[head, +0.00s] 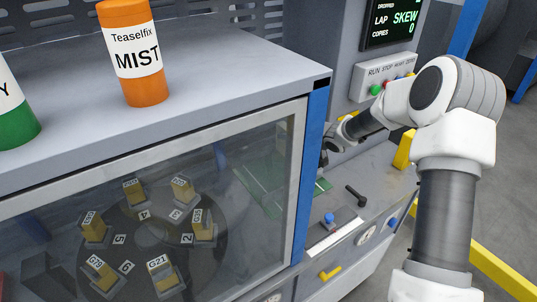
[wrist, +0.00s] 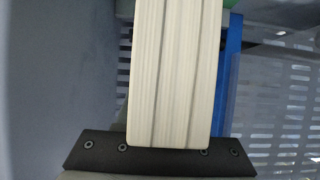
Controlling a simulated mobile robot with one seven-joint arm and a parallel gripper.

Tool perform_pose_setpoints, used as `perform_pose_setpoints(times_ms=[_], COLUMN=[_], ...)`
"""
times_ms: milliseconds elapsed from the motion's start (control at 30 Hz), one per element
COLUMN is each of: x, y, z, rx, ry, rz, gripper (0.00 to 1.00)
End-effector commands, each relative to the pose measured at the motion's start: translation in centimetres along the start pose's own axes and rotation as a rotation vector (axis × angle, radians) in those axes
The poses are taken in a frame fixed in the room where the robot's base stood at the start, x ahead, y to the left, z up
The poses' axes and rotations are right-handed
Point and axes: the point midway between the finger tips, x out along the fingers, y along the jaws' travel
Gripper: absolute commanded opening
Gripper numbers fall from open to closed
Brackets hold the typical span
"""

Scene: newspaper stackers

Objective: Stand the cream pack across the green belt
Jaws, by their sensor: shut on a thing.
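The cream pack (wrist: 175,70) fills the middle of the wrist view, a pale block with darker lines running along it. My gripper (head: 333,146) is shut on it; a dark bolted bar (wrist: 100,150) lies across the pack's lower end. In the head view my gripper is small, beside the blue post, and I cannot make out the pack there. The green belt (head: 262,186) shows dimly through the window, and a bit of it shows right of the post. Whether the pack touches the belt cannot be told.
The blue post (head: 313,135) and glazed cabinet stand left of my gripper. A control box (head: 384,76) with buttons is above. A black lever (head: 356,195) and blue knob (head: 329,219) are on the ledge below. An orange Mist can (head: 143,88) stands on the cabinet.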

Motion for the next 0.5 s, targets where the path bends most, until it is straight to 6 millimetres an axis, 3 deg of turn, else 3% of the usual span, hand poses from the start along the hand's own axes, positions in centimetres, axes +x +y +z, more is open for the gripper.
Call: perform_pose_setpoints(times_ms=[100,300,500], x=[3.4,7.8,9.5], y=[-1.1,-2.1,-2.4], z=[0.2,0.3,0.5], rx=[-0.002,-0.001,-0.001], ry=[0.002,0.002,0.002], rz=[-0.005,-0.002,0.000], gripper=[0.00,0.00,0.00])
